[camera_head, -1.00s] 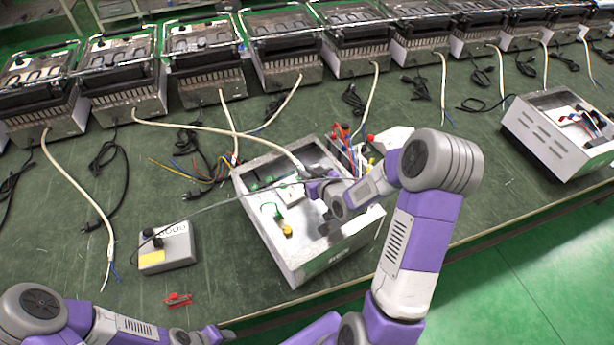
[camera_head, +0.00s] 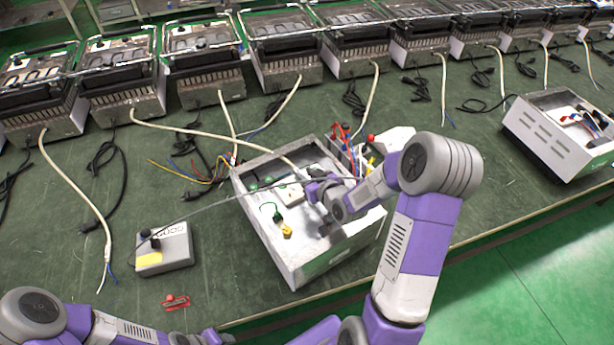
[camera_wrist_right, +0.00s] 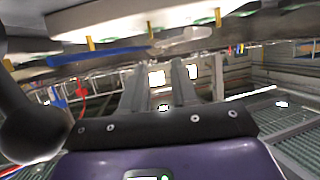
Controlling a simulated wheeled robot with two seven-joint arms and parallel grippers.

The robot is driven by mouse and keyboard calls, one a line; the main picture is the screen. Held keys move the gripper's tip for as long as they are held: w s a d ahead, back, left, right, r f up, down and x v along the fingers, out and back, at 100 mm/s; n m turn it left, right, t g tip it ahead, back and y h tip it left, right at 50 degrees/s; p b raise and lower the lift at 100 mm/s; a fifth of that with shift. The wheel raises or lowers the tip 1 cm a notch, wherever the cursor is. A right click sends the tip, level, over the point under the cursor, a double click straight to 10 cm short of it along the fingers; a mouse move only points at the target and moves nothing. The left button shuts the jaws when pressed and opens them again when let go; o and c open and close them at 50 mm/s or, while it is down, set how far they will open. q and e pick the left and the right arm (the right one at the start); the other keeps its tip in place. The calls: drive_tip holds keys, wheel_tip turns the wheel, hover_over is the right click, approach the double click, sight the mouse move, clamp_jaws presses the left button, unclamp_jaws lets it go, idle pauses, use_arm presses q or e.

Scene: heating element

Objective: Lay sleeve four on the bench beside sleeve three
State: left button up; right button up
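I cannot pick out sleeve three or sleeve four with certainty in either view. The green bench (camera_head: 130,185) shows bare around a red clip-like piece (camera_head: 175,302) near its front edge. My right gripper (camera_head: 314,190) is over the open metal box (camera_head: 268,232), near its green and white parts. In the right wrist view the two grey fingers of my right gripper (camera_wrist_right: 160,88) stand apart, with no held thing visible between them. A blurred blue strip (camera_wrist_right: 95,57) and white pieces are above them. My left gripper (camera_head: 215,337) is low at the front edge; its fingers are too small to read.
A grey tester box (camera_head: 164,250) with a yellow label stands left of the metal box, and its thin grey lead crosses towards my right gripper. Heater units (camera_head: 205,80) line the back, with cords trailing forward. Another open metal box (camera_head: 545,140) stands at right.

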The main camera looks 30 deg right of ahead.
drive_tip(key=shift+o, duration=0.8)
drive_tip(key=shift+s+f, duration=0.1)
drive_tip(key=shift+f, duration=0.15)
drive_tip(key=shift+r+p, duration=0.3)
drive_tip(key=shift+p, duration=0.15)
drive_tip(key=shift+r+p, duration=0.35)
drive_tip(key=shift+p, duration=0.1)
drive_tip(key=p+v, duration=0.1)
drive_tip(key=v, duration=0.5)
drive_tip(key=shift+r, duration=0.15)
drive_tip(key=p+v, duration=0.5)
drive_tip(key=p, duration=0.9)
drive_tip(key=shift+s+d+r+p, duration=0.1)
drive_tip(key=shift+s+r+p, duration=0.15)
drive_tip(key=shift+p, duration=0.15)
drive_tip(key=shift+o, duration=0.5)
drive_tip(key=shift+s+f, duration=0.1)
